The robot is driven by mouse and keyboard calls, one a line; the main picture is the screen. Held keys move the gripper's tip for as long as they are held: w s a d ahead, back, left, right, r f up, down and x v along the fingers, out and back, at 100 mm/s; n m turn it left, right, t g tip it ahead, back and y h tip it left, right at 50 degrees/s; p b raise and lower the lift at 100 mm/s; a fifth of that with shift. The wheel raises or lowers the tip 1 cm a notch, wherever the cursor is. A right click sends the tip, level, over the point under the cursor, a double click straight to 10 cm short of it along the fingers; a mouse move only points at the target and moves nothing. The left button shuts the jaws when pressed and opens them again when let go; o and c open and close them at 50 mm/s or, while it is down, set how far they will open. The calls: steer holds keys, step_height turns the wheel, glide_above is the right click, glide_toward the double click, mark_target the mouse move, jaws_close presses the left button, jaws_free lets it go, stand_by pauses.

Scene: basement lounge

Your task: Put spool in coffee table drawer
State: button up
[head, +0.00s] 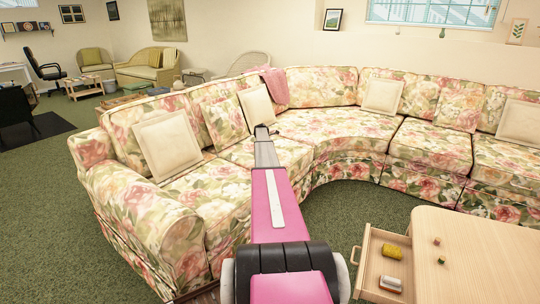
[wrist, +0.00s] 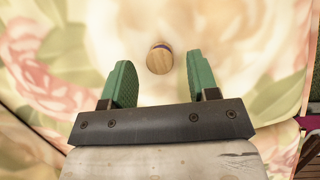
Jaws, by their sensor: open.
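The spool (wrist: 160,59), a small round piece with a pale wooden end and a dark purplish band, is on the floral sofa cushion (wrist: 245,30) in the wrist view. My gripper (wrist: 160,80) is open, its two green fingers apart, with the spool just beyond and between the fingertips. I cannot tell the height gap. In the head view my gripper (head: 262,130) is over the left part of the sofa, and the spool is not visible there. The wooden coffee table (head: 490,270) is at lower right, with its drawer (head: 366,258) pulled open.
The drawer holds a yellow roll (head: 392,252) and a small white and orange item (head: 390,284). Small cubes (head: 436,240) sit on the tabletop. Cream cushions (head: 167,145) line the curved sofa (head: 235,195). Green carpet (head: 345,210) lies clear between sofa and table.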

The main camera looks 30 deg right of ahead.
steer(key=shift+x, duration=1.25)
steer(key=shift+c, duration=0.3)
steer(key=c, duration=0.9)
steer(key=shift+r, duration=0.6)
step_height(320, 180, up, 3)
steer(key=shift+f, duration=0.1)
steer(key=a+r, duration=0.2)
steer(key=a, duration=0.2)
steer(key=a+r, duration=0.2)
steer(key=a, duration=0.1)
steer(key=a+r, duration=0.3)
steer(key=a, duration=0.1)
steer(key=shift+a, duration=0.3)
